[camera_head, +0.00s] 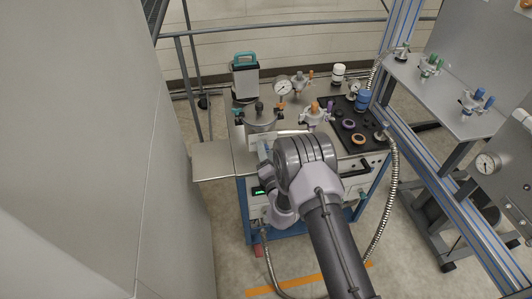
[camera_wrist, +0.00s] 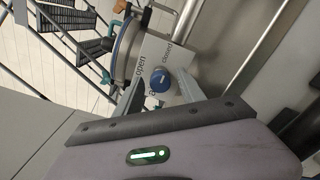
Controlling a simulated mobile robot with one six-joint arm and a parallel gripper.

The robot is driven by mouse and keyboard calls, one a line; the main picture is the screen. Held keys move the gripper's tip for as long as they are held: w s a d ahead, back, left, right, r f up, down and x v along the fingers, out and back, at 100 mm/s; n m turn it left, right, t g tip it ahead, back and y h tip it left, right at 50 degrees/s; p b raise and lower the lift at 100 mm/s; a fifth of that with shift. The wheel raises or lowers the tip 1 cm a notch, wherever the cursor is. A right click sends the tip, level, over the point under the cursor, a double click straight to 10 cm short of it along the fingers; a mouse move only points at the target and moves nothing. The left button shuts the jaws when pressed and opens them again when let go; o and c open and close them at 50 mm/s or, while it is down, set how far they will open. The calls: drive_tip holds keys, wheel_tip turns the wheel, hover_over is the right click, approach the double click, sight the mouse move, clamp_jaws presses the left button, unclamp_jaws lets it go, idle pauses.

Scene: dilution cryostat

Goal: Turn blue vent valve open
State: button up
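The blue vent valve is a round blue knob (camera_wrist: 160,79) on a pale label plate (camera_wrist: 152,52) in the wrist view. The plate reads "open" on its left side and "closed" on its right. A light mark shows on the knob, but I cannot tell which word it points to. My gripper (camera_wrist: 160,87) is open, with one grey finger on each side of the knob. I cannot tell whether the fingers touch it. In the head view the plate (camera_head: 262,140) shows edge-on, and my arm hides the knob and fingertips.
A cart top (camera_head: 213,160) carries a metal vessel (camera_head: 260,118), a teal-handled case (camera_head: 245,75), gauges and a black mat (camera_head: 360,145) with several small parts. A metal bench (camera_head: 440,90) stands at right. A large panel (camera_head: 80,150) closes off the left. Hoses hang by the cart.

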clamp_jaws()
drive_tip(key=n, duration=0.4)
drive_tip(key=n+b, duration=0.1)
drive_tip(key=n, duration=0.3)
drive_tip(key=shift+n, duration=0.3)
drive_tip(key=n, duration=0.4)
drive_tip(key=shift+n, duration=0.3)
drive_tip(key=shift+n+b, duration=0.5)
drive_tip(key=shift+n, duration=1.8)
